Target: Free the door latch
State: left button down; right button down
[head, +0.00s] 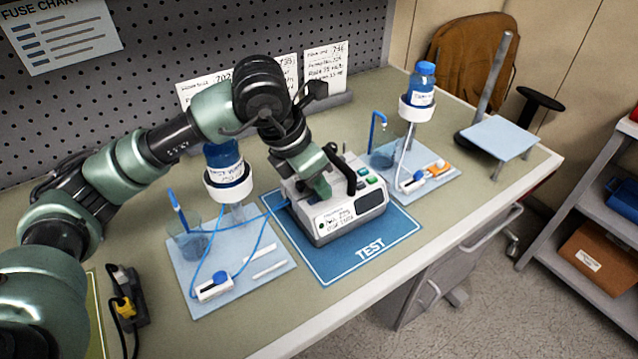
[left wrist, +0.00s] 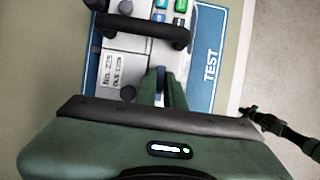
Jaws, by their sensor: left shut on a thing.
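The infusion pump (head: 345,219), a white and grey box with coloured buttons and a dark carry handle (head: 343,168), stands on the blue TEST mat (head: 372,252). My left gripper (head: 322,190) reaches down onto the pump's top beside the handle. In the left wrist view the left gripper (left wrist: 161,88) is shut on a small pale part of the pump, apparently the door latch, which its fingers mostly hide. The label and buttons of the pump (left wrist: 117,70) show beside and beyond the fingers.
Left of the pump, a pale mat (head: 262,284) carries a bottle on a stand (head: 228,175), a cup (head: 190,243) and blue tubing. A second bottle set (head: 417,100) stands at the right. The front bench edge is clear.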

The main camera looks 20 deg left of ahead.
aim_at(305, 206)
pick_arm(q)
jog(key=c, duration=1.5)
grip_release()
jog(key=v, duration=0.8)
jog(key=shift+b, duration=0.4)
jog(key=shift+f, duration=0.1)
